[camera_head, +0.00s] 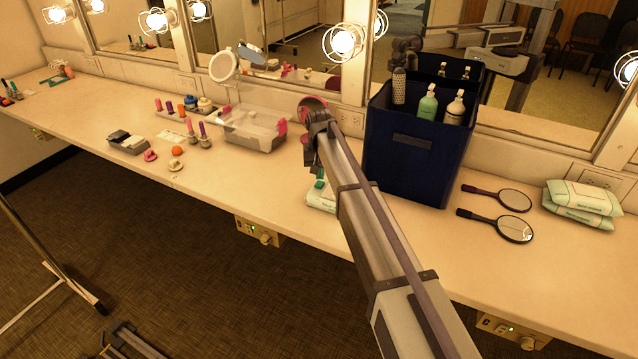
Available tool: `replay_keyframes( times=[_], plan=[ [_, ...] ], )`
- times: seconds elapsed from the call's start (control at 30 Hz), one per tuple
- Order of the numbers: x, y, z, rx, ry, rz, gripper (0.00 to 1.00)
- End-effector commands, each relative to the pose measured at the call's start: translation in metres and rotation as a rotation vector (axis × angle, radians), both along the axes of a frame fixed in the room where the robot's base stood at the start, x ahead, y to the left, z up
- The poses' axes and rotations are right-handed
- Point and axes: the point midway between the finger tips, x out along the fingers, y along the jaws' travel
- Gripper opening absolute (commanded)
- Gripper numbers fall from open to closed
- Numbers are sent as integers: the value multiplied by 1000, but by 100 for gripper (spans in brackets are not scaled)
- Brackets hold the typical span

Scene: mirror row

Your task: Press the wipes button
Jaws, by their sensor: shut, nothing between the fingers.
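A white and teal pack, which looks like a wipes pack (322,197), lies near the counter's front edge, mostly hidden behind my arm. A small teal part, perhaps its lid or button, shows at its upper end beside the arm. My gripper (310,166) is at the end of the arm, pointing down just behind and above this pack. It is shut and empty. A gap or contact with the pack cannot be told. Two more white and green wipes packs (581,205) lie stacked at the right end of the counter; no button is clear on them.
A dark blue bin (408,165) with bottles stands right of my arm. Two hand mirrors (512,229) lie farther right. A clear organizer (253,130) stands left of the gripper, near a round stand mirror (223,66). The counter's front edge between them is clear. Wall mirrors and bulbs line the back.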

Motion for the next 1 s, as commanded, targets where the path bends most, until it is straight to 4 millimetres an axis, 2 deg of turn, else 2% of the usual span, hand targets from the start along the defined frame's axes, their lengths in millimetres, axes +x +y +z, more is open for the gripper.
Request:
replay_keyframes(
  times=[0.5,1.0],
  plan=[
    [0,0,0,0,0,0,0],
    [0,0,-13,0,0,0,0]
  ],
)
